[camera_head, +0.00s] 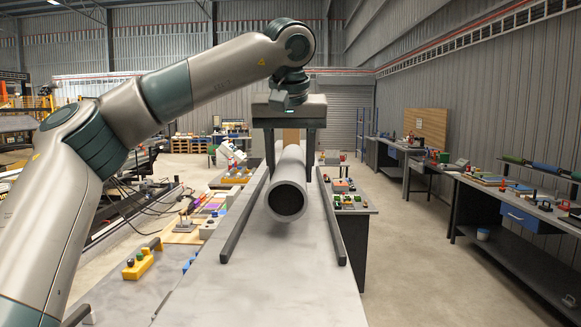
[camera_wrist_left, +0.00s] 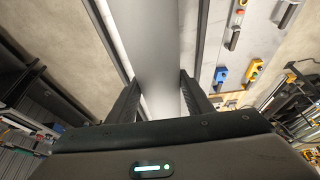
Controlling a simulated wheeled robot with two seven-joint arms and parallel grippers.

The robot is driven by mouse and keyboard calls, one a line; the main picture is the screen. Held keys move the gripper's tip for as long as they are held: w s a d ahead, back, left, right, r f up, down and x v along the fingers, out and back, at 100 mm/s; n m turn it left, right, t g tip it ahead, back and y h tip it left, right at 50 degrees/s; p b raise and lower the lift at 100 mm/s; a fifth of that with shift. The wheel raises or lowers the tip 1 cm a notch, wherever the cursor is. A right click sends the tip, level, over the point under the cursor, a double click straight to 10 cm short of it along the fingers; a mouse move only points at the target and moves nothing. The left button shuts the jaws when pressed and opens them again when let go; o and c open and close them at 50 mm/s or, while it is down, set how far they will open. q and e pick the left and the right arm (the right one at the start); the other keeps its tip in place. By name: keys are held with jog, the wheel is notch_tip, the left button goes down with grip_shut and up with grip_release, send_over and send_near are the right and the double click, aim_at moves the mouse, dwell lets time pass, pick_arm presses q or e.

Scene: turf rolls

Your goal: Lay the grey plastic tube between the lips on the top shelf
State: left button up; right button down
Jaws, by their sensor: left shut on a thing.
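The grey plastic tube (camera_head: 288,172) lies lengthwise, its open dark end facing me. My left gripper (camera_head: 289,152) points down from above with one finger on each side of the tube and is shut on it. The tube also shows between the fingers in the left wrist view (camera_wrist_left: 157,45). The pale top shelf (camera_head: 275,285) is below. It has a dark left lip (camera_head: 244,217) and a dark right lip (camera_head: 332,217). In the head view the tube appears between the lips, roughly parallel to them. I cannot tell whether it touches the shelf. My right gripper is out of view.
The near part of the shelf is bare. Lower at the left are yellow button blocks (camera_head: 138,264) and other small parts. A bench with coloured parts (camera_head: 352,203) stands just right of the shelf. Workbenches (camera_head: 510,205) line the right wall, with open floor between.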

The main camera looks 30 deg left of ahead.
pick_arm(q)
jog(key=o, duration=1.3)
jog(key=v, duration=1.7)
jog(key=shift+r, duration=0.25)
jog(key=shift+f, duration=0.1)
